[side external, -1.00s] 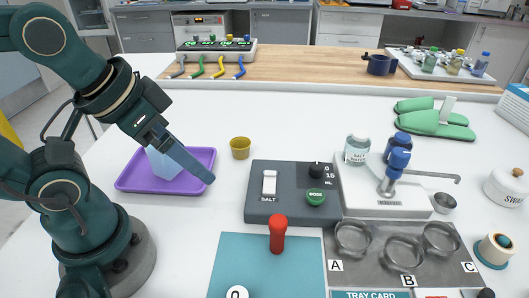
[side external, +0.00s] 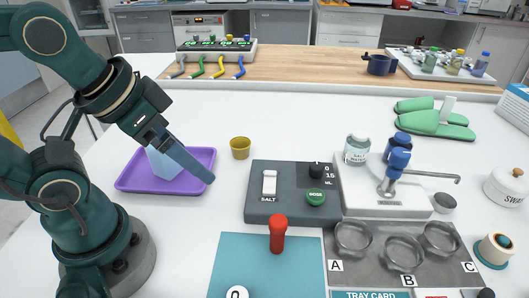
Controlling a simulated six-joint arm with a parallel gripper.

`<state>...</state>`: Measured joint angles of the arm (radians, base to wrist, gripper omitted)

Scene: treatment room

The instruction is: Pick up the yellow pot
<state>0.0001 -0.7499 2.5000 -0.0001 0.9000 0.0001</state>
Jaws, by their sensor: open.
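The yellow pot (side external: 240,148) is a small, round, open-topped cup. It stands upright on the white table, left of the middle in the side external view, behind the grey dosing box. My gripper (side external: 209,180) points down and to the right, with its tip to the left of the pot and nearer the camera. It is open and apart from the pot. The two fingers overlap in this view, so the gap between them is hidden. Nothing shows held at the tip.
The grey dosing box (side external: 258,212) and a red-handled tool (side external: 278,235) are to the right. The table behind the pot is clear.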

